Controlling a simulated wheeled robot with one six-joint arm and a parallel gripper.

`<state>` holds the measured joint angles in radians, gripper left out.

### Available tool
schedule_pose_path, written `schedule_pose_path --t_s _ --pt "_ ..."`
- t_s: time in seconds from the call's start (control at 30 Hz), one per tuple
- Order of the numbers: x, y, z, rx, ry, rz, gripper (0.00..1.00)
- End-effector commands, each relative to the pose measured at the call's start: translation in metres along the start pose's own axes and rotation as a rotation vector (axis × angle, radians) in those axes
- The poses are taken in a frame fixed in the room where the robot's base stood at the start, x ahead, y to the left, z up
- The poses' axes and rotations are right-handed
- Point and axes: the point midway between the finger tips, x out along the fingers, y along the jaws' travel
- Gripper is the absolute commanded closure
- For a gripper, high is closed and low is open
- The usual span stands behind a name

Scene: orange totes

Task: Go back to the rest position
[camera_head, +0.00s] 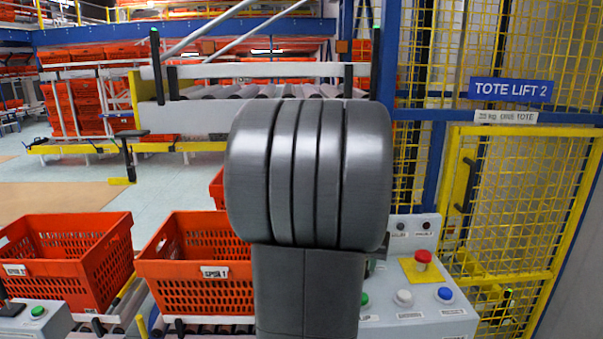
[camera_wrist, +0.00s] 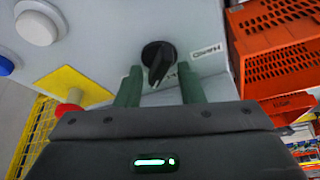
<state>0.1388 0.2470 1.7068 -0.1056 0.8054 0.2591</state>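My gripper (camera_wrist: 158,75) shows in the wrist view with its two green fingers apart and nothing held between them. A black rotary knob (camera_wrist: 158,62) on the grey control panel (camera_wrist: 110,30) appears in the gap between the fingers, with space on both sides. I cannot tell how far the fingertips are from the panel. In the head view my dark grey arm fills the middle and hides the gripper and the knob. The control panel also shows there (camera_head: 395,249), to the right of my arm.
The panel carries a red emergency button (camera_head: 423,259), a white button (camera_head: 403,298) and a blue button (camera_head: 445,295). Orange totes (camera_head: 200,288) (camera_head: 70,262) stand on rollers at left. A yellow mesh cage (camera_head: 520,190) stands at right. Open floor (camera_head: 60,195) lies at far left.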

Motion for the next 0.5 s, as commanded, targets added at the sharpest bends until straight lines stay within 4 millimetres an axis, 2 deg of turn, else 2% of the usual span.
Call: schedule_pose_path --t_s 0.5 --pt "-0.0002 0.0022 -0.0005 -0.232 0.001 -0.097 0.65"
